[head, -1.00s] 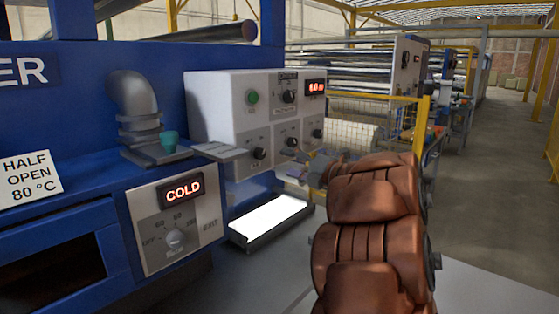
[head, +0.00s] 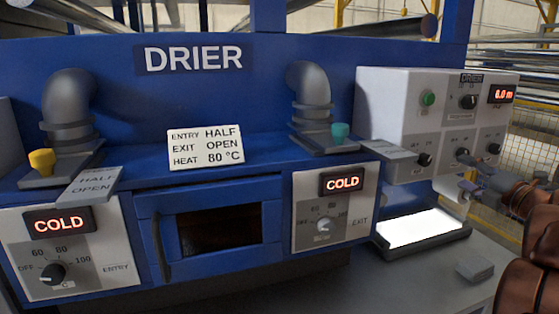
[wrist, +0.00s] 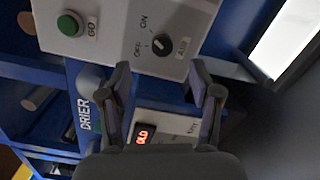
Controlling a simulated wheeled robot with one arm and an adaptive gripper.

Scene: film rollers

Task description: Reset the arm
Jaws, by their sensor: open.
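My copper-brown arm (head: 530,205) comes in from the right edge of the head view. My gripper (head: 470,188) is at its end, just below and in front of the white control box (head: 395,100). In the wrist view my gripper (wrist: 158,70) has its two fingers spread wide with nothing between them. A dark knob (wrist: 162,43) with OFF and ON marks sits on the box face beyond the fingertips. The green GO button (wrist: 69,24) is up and left of it. I see no contact between fingers and box.
The blue drier has an entry panel (head: 62,250) and an exit panel (head: 335,208), both reading COLD. A sign (head: 206,147) says entry half, exit open, heat 80 °C. Yellow (head: 42,160) and teal (head: 340,132) handles sit by the pipes. A bright tray (head: 420,228) lies below the box.

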